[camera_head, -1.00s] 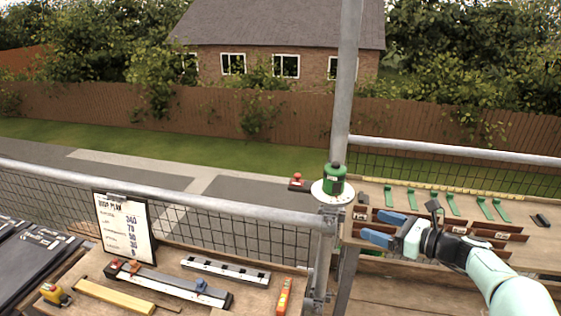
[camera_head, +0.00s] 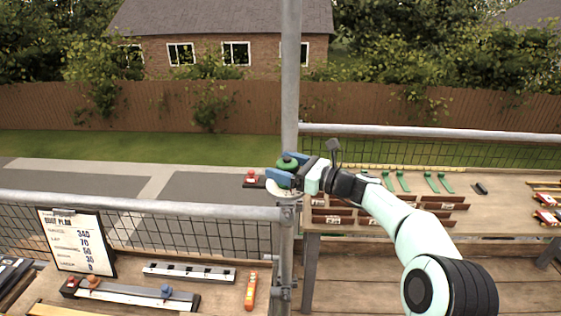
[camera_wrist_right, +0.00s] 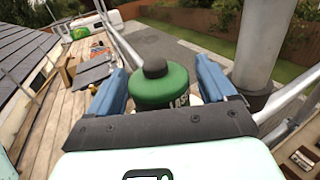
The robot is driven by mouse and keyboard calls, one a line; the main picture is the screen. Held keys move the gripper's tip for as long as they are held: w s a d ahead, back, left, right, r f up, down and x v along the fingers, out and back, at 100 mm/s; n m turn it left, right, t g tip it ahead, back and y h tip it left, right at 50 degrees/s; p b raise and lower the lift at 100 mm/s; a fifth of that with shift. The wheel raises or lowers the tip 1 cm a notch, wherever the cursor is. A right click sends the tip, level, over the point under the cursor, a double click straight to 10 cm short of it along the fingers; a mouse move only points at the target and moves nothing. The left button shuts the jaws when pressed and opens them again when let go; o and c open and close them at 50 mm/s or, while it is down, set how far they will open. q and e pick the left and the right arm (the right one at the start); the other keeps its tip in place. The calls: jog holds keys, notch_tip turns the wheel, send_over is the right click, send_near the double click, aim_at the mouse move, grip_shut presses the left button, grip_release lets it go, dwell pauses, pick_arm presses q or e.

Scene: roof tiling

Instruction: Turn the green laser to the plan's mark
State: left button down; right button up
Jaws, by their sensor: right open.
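The green laser (camera_head: 288,162) stands on a round white plate (camera_head: 285,194) fixed at the scaffold post. In the right wrist view the green laser (camera_wrist_right: 158,86), with a dark grey top knob, sits between the blue fingers of my right gripper (camera_wrist_right: 160,88). The fingers are on either side of it, and a gap shows at least on the right. In the head view my right gripper (camera_head: 285,171) reaches around the laser and hides much of its body. The plan board (camera_head: 75,243) is clipped upright at the left, with handwritten numbers. My left gripper is not in view.
A grey scaffold post (camera_head: 291,75) rises right behind the laser. A red-topped item (camera_head: 251,179) sits just left of it. The right bench holds green brackets (camera_head: 403,182) and brown trays (camera_head: 445,203). The left bench holds a rail (camera_head: 189,273) and an orange tool (camera_head: 251,291).

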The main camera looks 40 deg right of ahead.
jog(key=shift+w+a, duration=0.25)
jog(key=shift+w, duration=0.35)
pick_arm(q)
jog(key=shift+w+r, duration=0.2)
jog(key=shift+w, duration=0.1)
pick_arm(e)
jog(key=shift+s, duration=0.1)
jog(key=c, duration=1)
jog(key=shift+o, duration=0.2)
jog(key=m+h+b, duration=0.1)
jog(key=m+t+h+b, duration=0.1)
jog(key=h+b, duration=0.1)
jog(key=m+h+b, duration=0.1)
jog(key=h, duration=0.1)
jog(key=shift+d+f, duration=0.15)
jog(key=shift+f, duration=0.15)
jog(key=shift+d+r+m+t+h+b, duration=0.15)
jog(key=shift+m+t+h+b, duration=0.15)
jog(key=shift+m+h+b, duration=0.2)
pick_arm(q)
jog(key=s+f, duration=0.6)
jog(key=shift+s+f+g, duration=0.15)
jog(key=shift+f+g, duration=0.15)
